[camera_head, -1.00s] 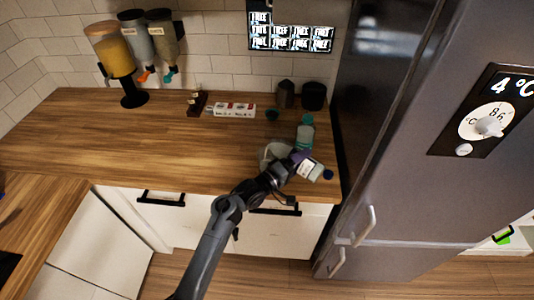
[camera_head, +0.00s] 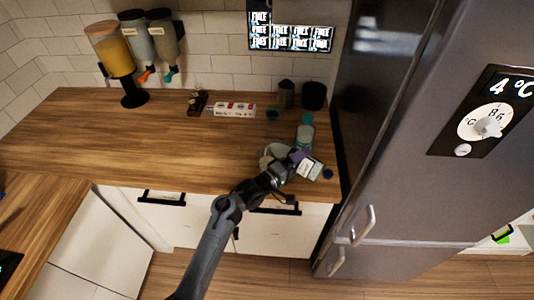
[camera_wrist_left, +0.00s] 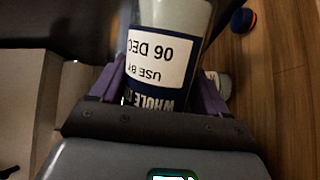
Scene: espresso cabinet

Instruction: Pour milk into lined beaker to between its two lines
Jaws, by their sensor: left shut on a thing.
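My left gripper (camera_head: 291,159) is shut on the milk bottle (camera_head: 309,167) above the right part of the counter. In the left wrist view the bottle (camera_wrist_left: 166,50) fills the space between the purple fingers, its label reading "USE BY 06 DEC" and "WHOLE". In the head view the bottle looks tilted. A clear glass vessel (camera_head: 268,154), apparently the beaker, is just left of and behind the gripper, which partly hides it. Its lines and any milk in it cannot be made out. My right gripper is not in view.
A blue cap (camera_head: 328,174) lies right of the bottle. A teal-topped bottle (camera_head: 305,133) stands behind. The fridge (camera_head: 400,150) bounds the right. The counter's left (camera_head: 100,150) is clear.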

